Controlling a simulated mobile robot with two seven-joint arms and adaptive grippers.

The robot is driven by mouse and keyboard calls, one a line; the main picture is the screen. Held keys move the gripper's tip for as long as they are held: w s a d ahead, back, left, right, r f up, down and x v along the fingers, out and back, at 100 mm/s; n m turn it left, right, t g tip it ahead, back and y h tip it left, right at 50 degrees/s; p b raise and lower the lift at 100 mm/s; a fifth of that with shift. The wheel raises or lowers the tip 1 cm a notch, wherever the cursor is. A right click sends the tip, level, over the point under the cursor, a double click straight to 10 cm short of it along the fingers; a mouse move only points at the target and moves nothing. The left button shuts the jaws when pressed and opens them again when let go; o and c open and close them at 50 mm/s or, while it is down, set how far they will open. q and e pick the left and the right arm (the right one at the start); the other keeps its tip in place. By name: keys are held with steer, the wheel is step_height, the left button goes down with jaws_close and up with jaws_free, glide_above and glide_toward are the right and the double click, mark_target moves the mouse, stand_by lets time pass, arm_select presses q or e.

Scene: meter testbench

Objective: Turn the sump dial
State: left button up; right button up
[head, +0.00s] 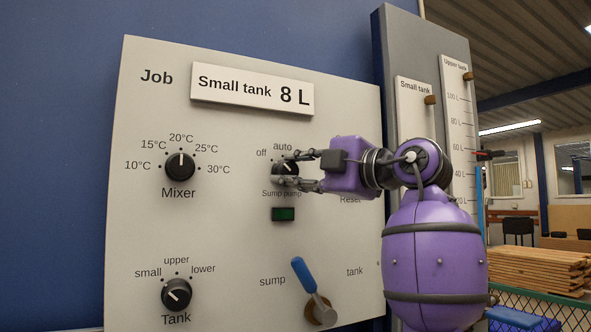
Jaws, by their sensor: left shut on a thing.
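The sump dial is a black knob (286,169) on the light panel, with "off" and "auto" marked above it and "Sump pump" below. My left gripper (287,170) reaches it from the right, one finger above and one below, shut on the dial. The fingers partly cover the knob, so its exact pointer direction is hard to tell. My purple left arm hides part of the panel's right side and part of the "Reset" area. My right gripper is not in view.
The panel (225,260) also bears a Mixer dial (180,166), a Tank dial (177,294), a blue-handled lever (305,275) and a dark green indicator (283,214). Level gauges (457,120) stand at the right. The space before the panel's left half is clear.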

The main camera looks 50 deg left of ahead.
arm_select(q)
steer(key=shift+r, duration=0.45)
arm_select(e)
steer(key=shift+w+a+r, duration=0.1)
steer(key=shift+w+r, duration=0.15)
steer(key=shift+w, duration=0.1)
arm_select(q)
steer(key=o, duration=1)
steer(key=shift+d+f, duration=0.1)
steer(key=shift+f, duration=0.1)
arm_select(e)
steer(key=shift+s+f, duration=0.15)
arm_select(q)
steer(key=d, duration=0.4)
steer(key=w+d, duration=0.1)
steer(key=d, duration=0.7)
steer(key=shift+w+f, duration=0.15)
steer(key=shift+f, duration=0.2)
